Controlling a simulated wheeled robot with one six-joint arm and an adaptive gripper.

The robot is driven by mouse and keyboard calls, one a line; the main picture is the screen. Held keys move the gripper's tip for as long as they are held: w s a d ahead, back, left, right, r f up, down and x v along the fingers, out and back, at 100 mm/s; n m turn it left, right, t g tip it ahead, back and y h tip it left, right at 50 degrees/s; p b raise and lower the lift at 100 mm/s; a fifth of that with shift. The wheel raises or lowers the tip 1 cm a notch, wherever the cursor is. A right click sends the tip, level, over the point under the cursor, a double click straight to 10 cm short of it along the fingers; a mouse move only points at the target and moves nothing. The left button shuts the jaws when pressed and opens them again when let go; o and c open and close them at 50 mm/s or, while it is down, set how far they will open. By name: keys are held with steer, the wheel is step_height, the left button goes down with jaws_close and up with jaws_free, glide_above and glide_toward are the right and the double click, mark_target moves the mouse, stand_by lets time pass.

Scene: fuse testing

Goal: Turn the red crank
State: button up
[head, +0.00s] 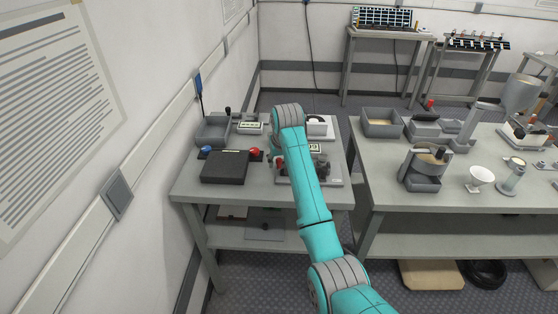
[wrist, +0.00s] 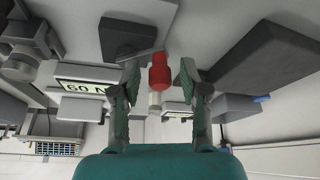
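The red crank handle (wrist: 160,72) shows in the middle of the wrist view, with a pale shaft below it in the picture. My gripper (wrist: 161,78) is open, with one finger on each side of the red handle and a visible gap on both sides. It does not look closed on it. In the head view, a small red part of the crank (head: 279,160) shows beside my arm on the left table. My arm hides most of the crank's device and my gripper there.
A display reading 60 N (wrist: 84,87) is near the left finger. On the left table (head: 190,188) are a black box (head: 225,167), a blue button (head: 206,150), a red button (head: 254,154) and a grey bin (head: 213,131). The right table holds several devices.

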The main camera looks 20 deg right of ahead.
jaws_close()
steer(key=shift+s+n, duration=0.1)
steer(key=shift+n, duration=0.2)
